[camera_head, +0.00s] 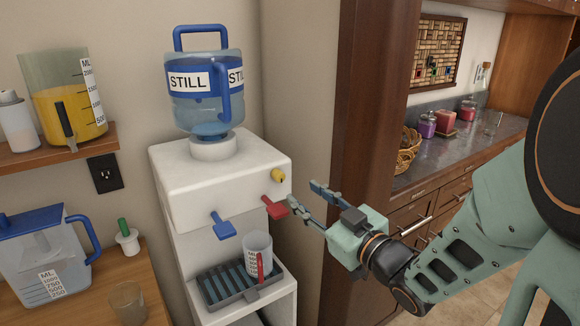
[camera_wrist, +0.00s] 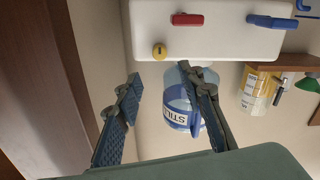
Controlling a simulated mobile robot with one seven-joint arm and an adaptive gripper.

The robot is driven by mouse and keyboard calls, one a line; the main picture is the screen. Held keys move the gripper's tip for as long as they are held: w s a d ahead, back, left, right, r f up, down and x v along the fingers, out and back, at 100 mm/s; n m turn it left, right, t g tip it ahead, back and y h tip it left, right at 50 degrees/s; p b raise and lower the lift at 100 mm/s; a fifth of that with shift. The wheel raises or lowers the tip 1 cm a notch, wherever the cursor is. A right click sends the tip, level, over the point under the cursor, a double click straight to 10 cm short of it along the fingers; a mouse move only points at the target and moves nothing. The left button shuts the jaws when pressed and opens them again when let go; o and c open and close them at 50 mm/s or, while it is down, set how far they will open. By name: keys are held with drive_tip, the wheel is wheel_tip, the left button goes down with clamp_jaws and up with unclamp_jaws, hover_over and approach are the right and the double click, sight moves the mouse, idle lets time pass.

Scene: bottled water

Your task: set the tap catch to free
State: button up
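The tap catch appears to be the small yellow knob (camera_head: 278,175) on the white dispenser (camera_head: 205,180), above the red tap (camera_head: 274,208). The knob also shows in the wrist view (camera_wrist: 159,50), with a dark mark on its face. My gripper (camera_head: 304,195) is open and empty, to the right of the knob and apart from it. In the wrist view the two fingers of my gripper (camera_wrist: 160,74) are spread, with the knob lined up beyond the gap. A blue tap (camera_head: 223,226) is left of the red one. I cannot read the catch's setting.
A blue water bottle (camera_head: 205,90) stands on top of the dispenser. A clear cup (camera_head: 257,250) stands on the drip tray (camera_head: 220,290) below the taps. A wooden post (camera_head: 365,120) rises behind my gripper. Pitchers and a glass stand at the left.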

sight(281, 178)
drive_tip(key=p, duration=0.2)
drive_tip(key=shift+w+a+r+p, duration=0.2)
drive_tip(key=shift+w+a+p, duration=0.1)
drive_tip(key=shift+w+p, duration=0.1)
drive_tip(key=shift+a+f+p, duration=0.1)
drive_tip(key=shift+p, duration=0.75)
drive_tip(key=x, duration=0.5)
drive_tip(key=p+x, duration=0.1)
drive_tip(key=x, duration=0.2)
drive_tip(key=shift+w+f, duration=0.2)
drive_tip(key=shift+f, duration=0.1)
clamp_jaws()
